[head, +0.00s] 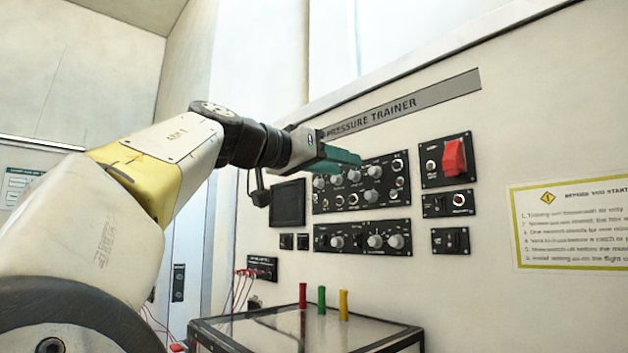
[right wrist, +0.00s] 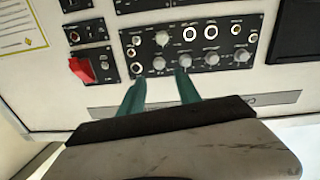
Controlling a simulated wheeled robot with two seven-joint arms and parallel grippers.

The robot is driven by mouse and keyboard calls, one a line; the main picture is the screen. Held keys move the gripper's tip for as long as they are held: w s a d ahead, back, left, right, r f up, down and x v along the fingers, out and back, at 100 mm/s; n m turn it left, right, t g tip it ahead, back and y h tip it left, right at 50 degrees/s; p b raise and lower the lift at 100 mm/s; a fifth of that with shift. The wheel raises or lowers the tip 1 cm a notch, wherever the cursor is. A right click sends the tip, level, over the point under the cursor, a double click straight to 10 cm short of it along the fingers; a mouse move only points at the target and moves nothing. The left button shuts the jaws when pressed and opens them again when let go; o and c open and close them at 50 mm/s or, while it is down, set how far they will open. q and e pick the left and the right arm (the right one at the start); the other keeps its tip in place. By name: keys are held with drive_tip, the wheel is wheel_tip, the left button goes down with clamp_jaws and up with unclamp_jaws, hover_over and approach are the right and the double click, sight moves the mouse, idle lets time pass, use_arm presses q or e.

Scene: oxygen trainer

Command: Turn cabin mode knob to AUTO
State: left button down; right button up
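The labels are too small to read, so I cannot tell which knob is the cabin mode knob. Several grey knobs sit on the black upper panel (head: 361,200), which shows upside down in the right wrist view (right wrist: 227,35). A black lower panel (head: 350,242) also carries grey knobs. My right gripper (head: 350,157) has green fingers and reaches in front of the upper panel's top edge. In the right wrist view its fingertips (right wrist: 160,76) are apart, with a grey knob (right wrist: 159,64) showing between and beyond them. I cannot tell whether they touch anything. My left gripper is not in view.
A red guarded switch (head: 454,157) and small switch panels are right of the knobs. A dark screen (head: 287,204) is left. Below stands a glass-topped table (head: 290,330) with red, green and yellow cylinders. A notice (head: 572,226) hangs far right.

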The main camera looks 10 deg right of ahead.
sight(371, 170)
drive_tip(key=x, duration=0.7)
drive_tip(key=shift+d, duration=0.3)
clamp_jaws()
